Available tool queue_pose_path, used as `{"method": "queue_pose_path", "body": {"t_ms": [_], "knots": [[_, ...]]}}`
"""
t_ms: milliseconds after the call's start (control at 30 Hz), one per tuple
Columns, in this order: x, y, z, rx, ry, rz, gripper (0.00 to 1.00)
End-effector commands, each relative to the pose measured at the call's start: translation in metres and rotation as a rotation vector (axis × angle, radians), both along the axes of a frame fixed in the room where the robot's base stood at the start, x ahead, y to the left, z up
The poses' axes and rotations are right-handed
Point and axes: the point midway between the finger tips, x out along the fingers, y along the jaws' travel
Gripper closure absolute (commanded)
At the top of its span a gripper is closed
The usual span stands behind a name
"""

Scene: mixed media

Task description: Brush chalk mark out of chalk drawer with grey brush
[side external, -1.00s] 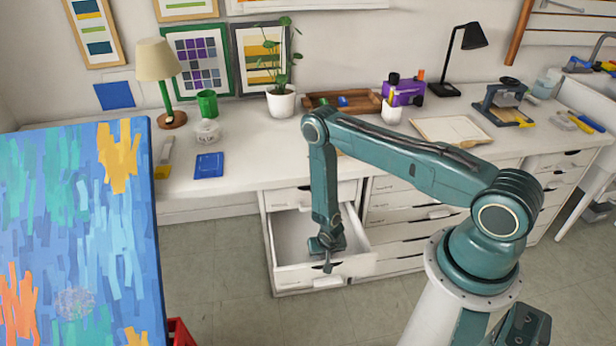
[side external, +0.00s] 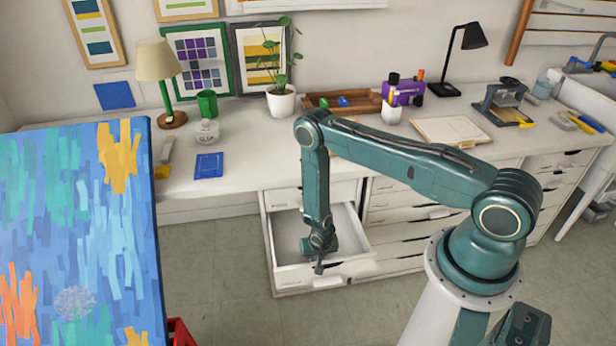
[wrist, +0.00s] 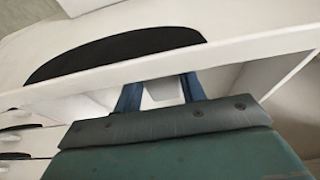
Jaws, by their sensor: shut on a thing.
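The chalk drawer (side external: 286,232) is a white drawer pulled open below the bench. My gripper (side external: 319,267) points down at the drawer's front part, close to its front panel. In the wrist view, the two blue fingers of my gripper (wrist: 158,84) are shut on a pale grey piece, which I take as the grey brush (wrist: 164,92). Most of it is hidden, and it cannot be made out in the side view. The white drawer front (wrist: 240,50) with a dark handle opening crosses the wrist view beyond the fingers. No chalk mark can be made out.
The white bench (side external: 245,172) stands above the drawer, with a blue card (side external: 209,166), a lamp (side external: 167,85) and a potted plant (side external: 281,101). A blue painted canvas (side external: 80,230) stands at the left. Closed drawers (side external: 400,230) lie to the right.

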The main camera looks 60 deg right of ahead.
Motion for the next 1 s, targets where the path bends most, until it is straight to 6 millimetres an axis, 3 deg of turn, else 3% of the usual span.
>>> {"method": "queue_pose_path", "body": {"t_ms": [533,1000], "knots": [[-0.026,-0.026,-0.002,0.001,0.001,-0.002,0.98],[-0.029,-0.027,-0.002,0.0,0.003,-0.001,0.98]]}}
